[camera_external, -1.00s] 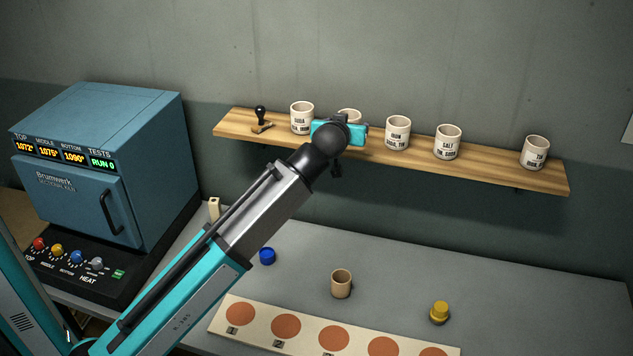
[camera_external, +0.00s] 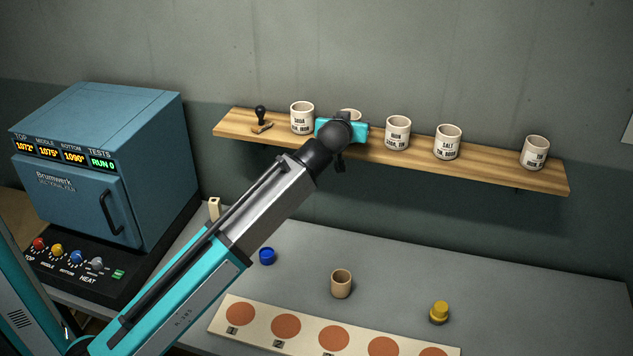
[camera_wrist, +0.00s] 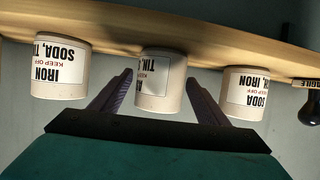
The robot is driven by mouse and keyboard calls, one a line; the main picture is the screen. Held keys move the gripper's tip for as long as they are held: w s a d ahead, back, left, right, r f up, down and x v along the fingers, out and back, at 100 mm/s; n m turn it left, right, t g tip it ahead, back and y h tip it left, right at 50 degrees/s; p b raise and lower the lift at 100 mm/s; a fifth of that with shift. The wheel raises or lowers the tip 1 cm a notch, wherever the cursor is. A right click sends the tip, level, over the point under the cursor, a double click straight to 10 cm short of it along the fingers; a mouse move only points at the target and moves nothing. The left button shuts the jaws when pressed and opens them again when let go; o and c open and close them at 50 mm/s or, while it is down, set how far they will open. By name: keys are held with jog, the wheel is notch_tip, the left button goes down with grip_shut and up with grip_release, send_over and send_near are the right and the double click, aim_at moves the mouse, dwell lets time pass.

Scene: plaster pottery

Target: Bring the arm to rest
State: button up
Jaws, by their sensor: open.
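My gripper (camera_wrist: 160,78) is open in the wrist view, where the picture is upside down. Its two dark fingers stand either side of a white labelled cup (camera_wrist: 161,85) on the shelf. I cannot tell whether the fingers reach around this cup or stop short of it. In the external view my gripper's teal body (camera_external: 355,131) is in front of the shelf and hides most of that cup (camera_external: 350,113); the fingers are hidden there.
The wooden shelf (camera_external: 545,180) bears several labelled cups, including close neighbours (camera_external: 302,117) and (camera_external: 398,132), and a black-handled stamp (camera_external: 261,115). A blue kiln (camera_external: 150,150) stands left. The table holds a tan cup (camera_external: 341,284), blue cap (camera_external: 267,256), yellow jar (camera_external: 439,312) and numbered strip (camera_external: 260,312).

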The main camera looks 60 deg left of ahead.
jog(key=x, duration=0.4)
jog(key=shift+s+f, duration=0.1)
jog(key=shift+f, duration=0.05)
jog(key=shift+d+r+b, duration=0.1)
jog(key=shift+r+b, duration=0.35)
jog(key=shift+r, duration=1.3)
jog(key=shift+s+d+r, duration=0.25)
jog(key=shift+s+d, duration=0.05)
jog(key=shift+s, duration=0.45)
